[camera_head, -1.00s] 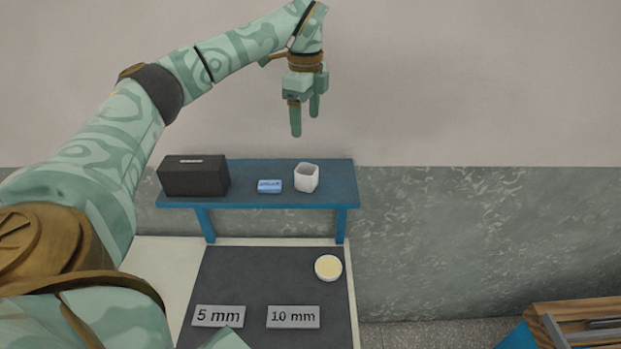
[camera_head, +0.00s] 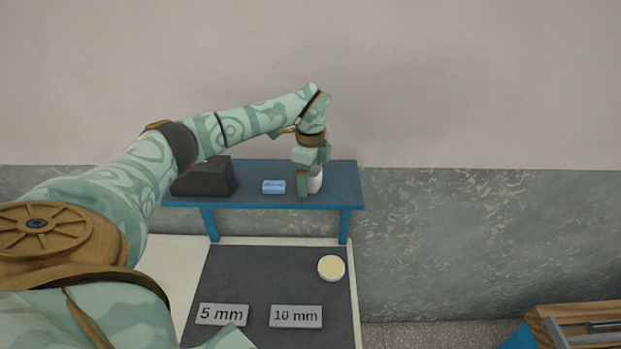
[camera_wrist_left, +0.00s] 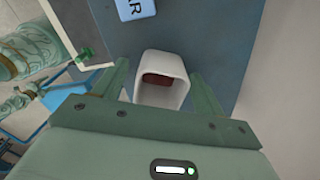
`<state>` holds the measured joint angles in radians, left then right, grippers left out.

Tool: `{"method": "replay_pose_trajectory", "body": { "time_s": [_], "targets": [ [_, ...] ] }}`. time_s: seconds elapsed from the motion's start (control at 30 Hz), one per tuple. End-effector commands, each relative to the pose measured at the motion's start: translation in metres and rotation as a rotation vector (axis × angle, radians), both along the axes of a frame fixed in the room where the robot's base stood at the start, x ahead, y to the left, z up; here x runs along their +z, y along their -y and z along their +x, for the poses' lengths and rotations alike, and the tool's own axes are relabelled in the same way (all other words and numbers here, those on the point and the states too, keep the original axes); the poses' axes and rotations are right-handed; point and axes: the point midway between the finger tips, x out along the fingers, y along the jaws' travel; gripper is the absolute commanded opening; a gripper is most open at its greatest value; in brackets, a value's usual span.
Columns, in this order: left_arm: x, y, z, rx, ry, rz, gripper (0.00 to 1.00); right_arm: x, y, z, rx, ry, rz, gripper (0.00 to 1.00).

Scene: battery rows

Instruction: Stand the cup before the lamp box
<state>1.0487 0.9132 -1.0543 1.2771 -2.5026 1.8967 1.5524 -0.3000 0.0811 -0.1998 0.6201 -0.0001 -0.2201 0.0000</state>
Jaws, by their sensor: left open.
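The white, squared cup (camera_head: 316,181) stands upright on the blue shelf (camera_head: 345,191), near its right end. In the left wrist view the cup (camera_wrist_left: 183,92) shows its open mouth, with dark reddish brown inside. My left gripper (camera_head: 312,186) is open and lowered around the cup, one finger on each side; the wrist view shows gaps between fingers and cup. A black box (camera_head: 202,178), possibly the lamp box, stands at the shelf's left end; its label is unreadable here. My right gripper (camera_wrist_left: 84,56) seems to show small and unclear in the wrist view.
A small blue box (camera_head: 274,187) lies on the shelf between black box and cup. Below is a dark mat (camera_head: 270,275) with a round cream-topped dish (camera_head: 331,267) and plates reading 5 mm (camera_head: 222,314) and 10 mm (camera_head: 296,316). The wall rises behind the shelf.

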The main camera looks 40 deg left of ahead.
Motion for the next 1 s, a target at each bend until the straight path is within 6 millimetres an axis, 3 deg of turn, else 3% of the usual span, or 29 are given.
{"method": "replay_pose_trajectory", "body": {
  "time_s": [0.27, 0.43, 0.77, 1.0],
  "targets": [
    [-0.005, 0.0, 0.0, 0.0, 0.002, 0.0, 0.71, 0.0, 0.0, 0.0, 0.0, 0.0, 0.0, 0.67],
    [-0.005, 0.0, 0.0, -0.001, 0.001, -0.001, 0.24, 0.0, 0.0, 0.0, 0.0, 0.0, 0.0, 0.67],
    [-0.003, 0.0, 0.001, -0.001, 0.002, 0.0, 0.2, 0.0, 0.0, 0.0, 0.0, 0.001, 0.0, 0.67],
    [0.021, 0.0, 0.002, -0.002, 0.006, 0.0, 0.2, -0.008, 0.0, 0.0, 0.0, 0.0, 0.0, 0.67]
  ]
}}
